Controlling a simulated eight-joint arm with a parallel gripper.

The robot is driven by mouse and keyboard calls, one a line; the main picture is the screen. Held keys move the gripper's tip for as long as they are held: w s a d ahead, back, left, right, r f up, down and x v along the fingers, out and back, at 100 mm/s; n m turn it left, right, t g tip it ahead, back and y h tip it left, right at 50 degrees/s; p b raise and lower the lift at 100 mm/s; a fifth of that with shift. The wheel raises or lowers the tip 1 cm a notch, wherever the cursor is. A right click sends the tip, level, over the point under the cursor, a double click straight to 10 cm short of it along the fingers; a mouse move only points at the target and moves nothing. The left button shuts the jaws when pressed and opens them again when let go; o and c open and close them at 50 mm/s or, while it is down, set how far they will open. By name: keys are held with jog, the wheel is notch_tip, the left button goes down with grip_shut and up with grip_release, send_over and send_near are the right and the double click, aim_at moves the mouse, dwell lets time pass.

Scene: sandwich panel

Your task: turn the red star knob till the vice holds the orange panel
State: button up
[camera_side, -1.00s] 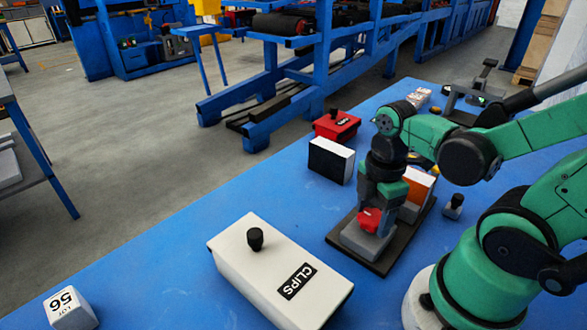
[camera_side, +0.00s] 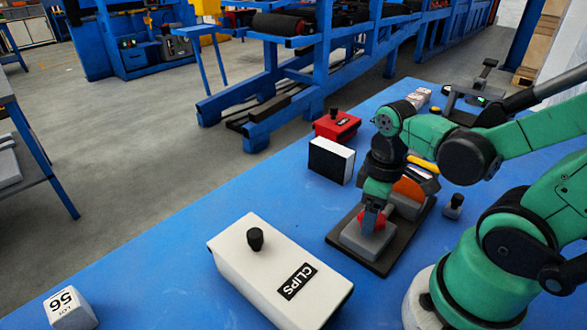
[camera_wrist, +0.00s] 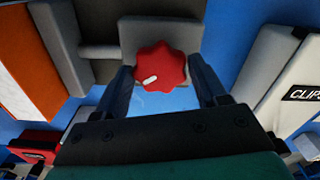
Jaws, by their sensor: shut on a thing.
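The red star knob (camera_side: 371,220) sits at the near end of the grey vice (camera_side: 366,243). My gripper (camera_side: 374,212) points down over the knob and is shut on it. In the wrist view the red knob (camera_wrist: 162,67), with a small white mark, lies between the two dark fingers of my gripper (camera_wrist: 162,82). The orange panel (camera_side: 409,188) stands in the vice behind my gripper, partly hidden by it. The panel (camera_wrist: 14,62) also shows at the left of the wrist view. Whether the jaw touches the panel cannot be told.
The vice stands on a dark base plate (camera_side: 385,262) on the blue table (camera_side: 185,255). A white CLIPS box (camera_side: 270,270) lies at the front left. A black-and-white block (camera_side: 331,160) and a red box (camera_side: 338,126) stand behind. A small dark-knobbed piece (camera_side: 453,206) is at the right.

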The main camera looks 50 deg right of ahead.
jog(key=m, duration=0.4)
jog(key=shift+m, duration=0.3)
jog(key=m, duration=0.3)
jog(key=shift+m, duration=0.3)
jog(key=m, duration=0.3)
jog(key=shift+m, duration=2.1)
jog(key=o, duration=1.3)
jog(key=shift+r, duration=2.8)
